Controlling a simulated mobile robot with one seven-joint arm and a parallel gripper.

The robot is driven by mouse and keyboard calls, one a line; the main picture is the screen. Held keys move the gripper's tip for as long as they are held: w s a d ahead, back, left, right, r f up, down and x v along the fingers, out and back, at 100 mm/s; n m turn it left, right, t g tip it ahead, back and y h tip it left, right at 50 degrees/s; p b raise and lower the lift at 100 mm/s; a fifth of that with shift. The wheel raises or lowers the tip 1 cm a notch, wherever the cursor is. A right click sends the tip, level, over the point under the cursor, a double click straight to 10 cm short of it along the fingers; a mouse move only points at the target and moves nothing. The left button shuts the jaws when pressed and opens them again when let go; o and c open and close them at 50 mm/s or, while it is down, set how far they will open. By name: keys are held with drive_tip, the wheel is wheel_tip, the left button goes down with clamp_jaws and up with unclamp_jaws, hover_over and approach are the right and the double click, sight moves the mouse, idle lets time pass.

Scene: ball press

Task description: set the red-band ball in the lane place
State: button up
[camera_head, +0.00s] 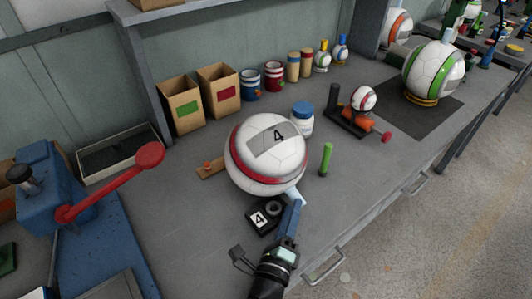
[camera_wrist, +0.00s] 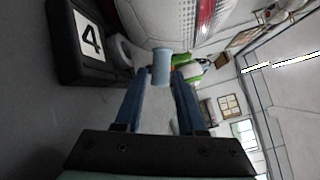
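The red-band ball (camera_head: 262,158) is large and white with a grey patch marked 4. It stands mid-bench and fills the top of the wrist view (camera_wrist: 175,18). A pale blue stub (camera_wrist: 161,68) shows at its near side. My gripper (camera_head: 293,196) reaches in from the front; in the wrist view its blue fingers (camera_wrist: 161,80) close on both sides of the stub. A black block marked 4 (camera_head: 258,220), with a grey ring, lies just below the ball; whether it is the lane place I cannot tell. The ball's underside is hidden.
A blue press with a red lever (camera_head: 110,183) stands left. A green upright cylinder (camera_head: 325,160) and a white jar (camera_head: 302,120) are close right of the ball. A green-band ball (camera_head: 433,72) sits on a dark mat (camera_head: 400,116). Boxes and tins line the back.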

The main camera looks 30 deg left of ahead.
sight(296, 197)
drive_tip(key=shift+x, duration=2.3)
clamp_jaws()
drive_tip(key=shift+r, duration=0.15)
